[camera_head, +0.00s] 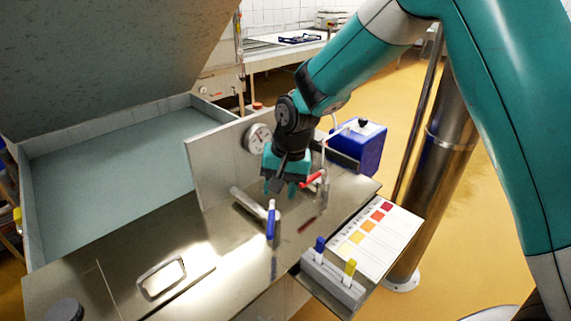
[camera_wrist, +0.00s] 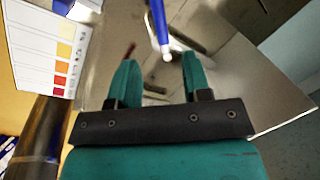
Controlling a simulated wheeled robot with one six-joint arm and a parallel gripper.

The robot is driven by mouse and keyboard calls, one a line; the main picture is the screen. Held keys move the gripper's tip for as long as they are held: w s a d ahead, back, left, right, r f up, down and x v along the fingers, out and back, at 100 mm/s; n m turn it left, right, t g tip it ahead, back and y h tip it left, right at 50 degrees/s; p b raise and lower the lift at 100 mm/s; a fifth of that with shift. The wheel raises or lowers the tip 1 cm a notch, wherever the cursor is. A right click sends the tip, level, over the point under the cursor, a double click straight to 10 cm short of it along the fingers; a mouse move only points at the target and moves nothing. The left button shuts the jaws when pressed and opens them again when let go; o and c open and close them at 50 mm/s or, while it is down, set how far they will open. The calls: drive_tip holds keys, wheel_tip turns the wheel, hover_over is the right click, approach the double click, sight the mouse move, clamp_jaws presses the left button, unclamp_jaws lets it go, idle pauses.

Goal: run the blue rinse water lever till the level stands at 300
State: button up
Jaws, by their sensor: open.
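A level mark of 300 cannot be read anywhere.
A red lever (camera_head: 312,179) stands close to the right of my gripper. A colour chart (camera_head: 350,240) and a grey block with blue and yellow-topped sticks (camera_head: 332,279) lie at right. A blue box (camera_head: 362,150) stands behind. The wide vat (camera_head: 110,165) is at left.

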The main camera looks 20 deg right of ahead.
wheel_tip(320, 180, up, 7)
drive_tip(key=d, duration=0.1)
drive_tip(key=shift+s+d, duration=0.15)
drive_tip(key=shift+d, duration=0.05)
drive_tip(key=shift+r, duration=0.1)
idle(0.4)
